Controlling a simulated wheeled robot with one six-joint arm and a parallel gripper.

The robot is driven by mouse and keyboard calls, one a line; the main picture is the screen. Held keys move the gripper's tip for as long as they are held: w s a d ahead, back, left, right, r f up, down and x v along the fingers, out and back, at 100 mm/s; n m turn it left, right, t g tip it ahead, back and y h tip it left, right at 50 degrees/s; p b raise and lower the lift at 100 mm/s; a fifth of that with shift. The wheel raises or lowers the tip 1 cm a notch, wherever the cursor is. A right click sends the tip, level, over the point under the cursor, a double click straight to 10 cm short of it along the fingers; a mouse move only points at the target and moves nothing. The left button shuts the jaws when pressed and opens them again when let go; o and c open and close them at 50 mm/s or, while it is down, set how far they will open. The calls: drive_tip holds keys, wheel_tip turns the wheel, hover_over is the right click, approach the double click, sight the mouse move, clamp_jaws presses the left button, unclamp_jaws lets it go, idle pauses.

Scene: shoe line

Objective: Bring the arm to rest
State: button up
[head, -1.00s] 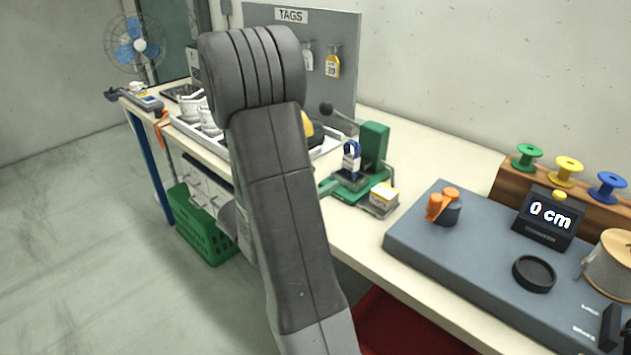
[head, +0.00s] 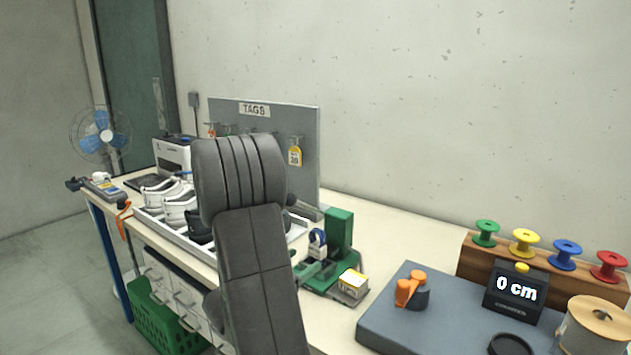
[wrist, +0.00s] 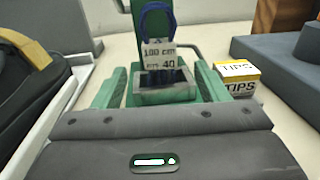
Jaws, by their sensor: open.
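My arm (head: 255,255) rises in front of the bench in the head view and hides my gripper there. In the wrist view my gripper (wrist: 162,72) shows as a dark body across the bottom. It is open and holds nothing. Ahead of it is a green bench device (head: 340,235), also in the wrist view (wrist: 118,22). A blue lace loop (wrist: 157,20) with a white label reading 100 cm and 40 stands in its grey holder (wrist: 165,92). I cannot tell how far the gripper is from the device.
A yellow-and-white TIPS box (head: 353,283) stands right of the device. Further right are a blue-grey board (head: 385,325), a 0 cm display (head: 515,293) and coloured spools (head: 525,242). Left are white shoes (head: 160,195) in a tray, with a tag board (head: 305,130) behind. A green crate (head: 165,325) is below.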

sight(314, 250)
drive_tip(key=x, duration=0.8)
drive_tip(key=shift+d, duration=0.1)
drive_tip(key=shift+w+d+r+p, duration=0.2)
drive_tip(key=shift+p, duration=0.2)
drive_tip(key=shift+a+r+p, duration=0.1)
drive_tip(key=shift+r+p, duration=0.2)
drive_tip(key=shift+r, duration=0.05)
drive_tip(key=shift+f, duration=0.15)
